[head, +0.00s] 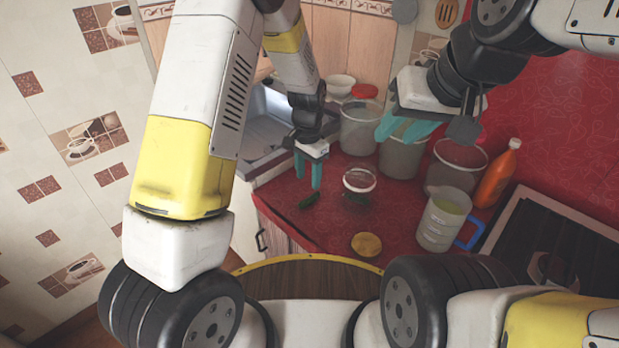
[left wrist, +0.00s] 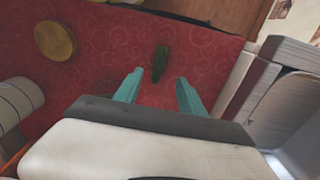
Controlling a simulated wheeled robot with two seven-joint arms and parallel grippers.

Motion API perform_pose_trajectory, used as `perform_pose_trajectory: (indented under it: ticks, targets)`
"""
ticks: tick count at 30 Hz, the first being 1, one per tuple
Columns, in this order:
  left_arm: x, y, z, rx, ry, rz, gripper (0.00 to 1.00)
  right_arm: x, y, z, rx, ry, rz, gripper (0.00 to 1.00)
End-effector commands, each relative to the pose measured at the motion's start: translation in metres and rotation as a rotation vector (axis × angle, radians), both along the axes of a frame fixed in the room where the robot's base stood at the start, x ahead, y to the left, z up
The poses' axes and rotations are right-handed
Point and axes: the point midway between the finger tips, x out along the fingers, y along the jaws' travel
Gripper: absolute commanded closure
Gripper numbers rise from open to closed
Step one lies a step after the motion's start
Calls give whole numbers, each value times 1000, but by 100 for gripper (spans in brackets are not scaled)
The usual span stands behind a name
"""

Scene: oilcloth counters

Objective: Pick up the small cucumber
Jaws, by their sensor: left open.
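The small cucumber (head: 309,200) is dark green and lies on the red oilcloth counter near its left front edge in the head view. In the left wrist view the cucumber (left wrist: 160,64) lies beyond the fingertips, roughly in line with the gap between them. My left gripper (head: 308,188) points down over the counter by the cucumber, with its teal fingers apart and nothing between them. The left gripper also shows in the left wrist view (left wrist: 158,80). My right gripper (head: 402,132) is raised over the containers at the back, its teal fingers apart and empty.
A glass jar (head: 359,183) stands just right of the cucumber. A round yellow-brown lid-like disc (head: 367,244) lies in front. Several clear containers, a measuring jug (head: 441,222) and an orange bottle (head: 497,176) stand to the right. A sink (head: 262,130) is behind left.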

Motion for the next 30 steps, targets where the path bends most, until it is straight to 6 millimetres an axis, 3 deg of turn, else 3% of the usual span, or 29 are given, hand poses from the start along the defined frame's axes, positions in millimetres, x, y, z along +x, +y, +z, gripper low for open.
perform_pose_trajectory:
  ticks: [19, 28, 30]
  targets:
    - [-1, -2, -78, 7, 7, -10, 52, 0, 0, 0, 0, 0, 0, 64]
    - [-1, -2, -84, 7, 5, -10, 52, 0, 0, 0, 0, 0, 0, 64]
    - [-1, -2, -84, 7, 5, -10, 62, 0, 0, 0, 0, 0, 0, 64]
